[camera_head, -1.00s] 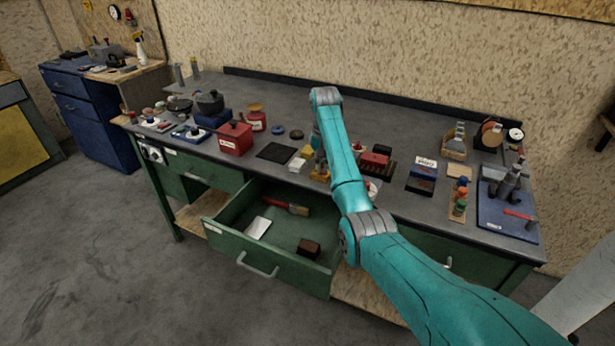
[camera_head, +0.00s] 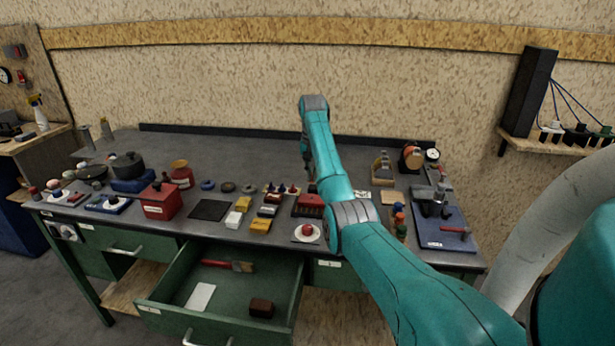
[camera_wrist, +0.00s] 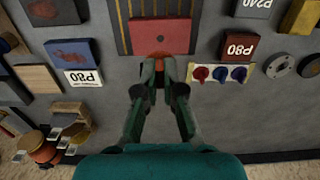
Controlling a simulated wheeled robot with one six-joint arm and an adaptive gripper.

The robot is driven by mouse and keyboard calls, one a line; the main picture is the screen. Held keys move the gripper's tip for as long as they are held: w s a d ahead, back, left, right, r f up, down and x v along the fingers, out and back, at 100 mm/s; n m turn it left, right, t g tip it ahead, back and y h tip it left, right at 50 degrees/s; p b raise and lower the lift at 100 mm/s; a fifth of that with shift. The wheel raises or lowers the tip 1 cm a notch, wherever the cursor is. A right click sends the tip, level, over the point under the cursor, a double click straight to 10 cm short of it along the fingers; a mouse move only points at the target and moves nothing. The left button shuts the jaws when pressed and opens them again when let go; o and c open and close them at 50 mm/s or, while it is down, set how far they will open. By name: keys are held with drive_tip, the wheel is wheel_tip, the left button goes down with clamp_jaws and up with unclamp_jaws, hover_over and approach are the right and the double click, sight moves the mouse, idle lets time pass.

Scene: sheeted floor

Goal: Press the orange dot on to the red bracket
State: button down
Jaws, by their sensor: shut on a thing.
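The red bracket (camera_wrist: 160,37) is a flat red block with a small dark hole, near the top middle of the wrist view. In the head view the red bracket (camera_head: 311,201) sits at the dark slotted rack, left of my forearm. My gripper (camera_wrist: 159,67) is shut, its fingertips close to the near edge of the bracket. A bit of orange, the orange dot (camera_wrist: 158,54), shows at the fingertips; most of it is hidden. I cannot tell whether it touches the bracket. In the head view my arm hides the fingertips.
A strip with red and blue knobs (camera_wrist: 220,74) and a dark red P80 block (camera_wrist: 238,46) lie right of the gripper in the wrist view. Sanding blocks (camera_wrist: 72,52) lie at left. An open green drawer (camera_head: 172,285) juts from the bench front. Bare bench top lies behind.

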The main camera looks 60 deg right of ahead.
sight(312, 198)
drive_tip(key=shift+f, duration=0.15)
drive_tip(key=shift+f, duration=2.75)
drive_tip(key=shift+f, duration=0.8)
drive_tip(key=c, duration=1.2)
unclamp_jaws()
drive_tip(key=shift+r, duration=3.75)
